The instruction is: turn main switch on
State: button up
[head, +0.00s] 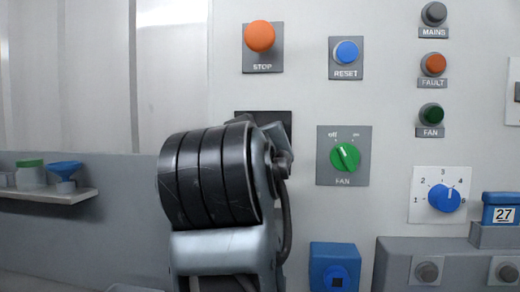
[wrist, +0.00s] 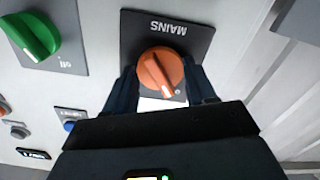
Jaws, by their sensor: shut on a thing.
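The main switch is an orange knob (wrist: 161,72) on a dark plate marked MAINS (wrist: 190,32), upside down in the wrist view. Its white mark points down and slightly right there, towards my gripper. My gripper (wrist: 160,78) has one dark finger on each side of the knob and is shut on it. In the head view my arm hides the knob and my gripper; only the top of the dark plate (head: 268,118) shows. The mains lamp (head: 433,14) is dark grey.
The green fan switch (head: 345,157) is right of my arm, with the blue reset button (head: 346,52) above it. The orange stop button (head: 260,36) is above the main switch. A blue rotary dial (head: 444,198) is farther right. A shelf (head: 60,195) is at the left.

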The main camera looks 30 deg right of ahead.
jog(key=shift+a+m+b, duration=0.1)
jog(key=shift+m+b, duration=5.7)
jog(key=shift+m, duration=1.7)
jog(key=o, duration=1)
jog(key=shift+o, duration=0.2)
jog(key=v, duration=0.7)
jog(key=shift+s+a+b, duration=0.2)
jog(key=shift+s+b, duration=0.1)
jog(key=shift+b, duration=0.1)
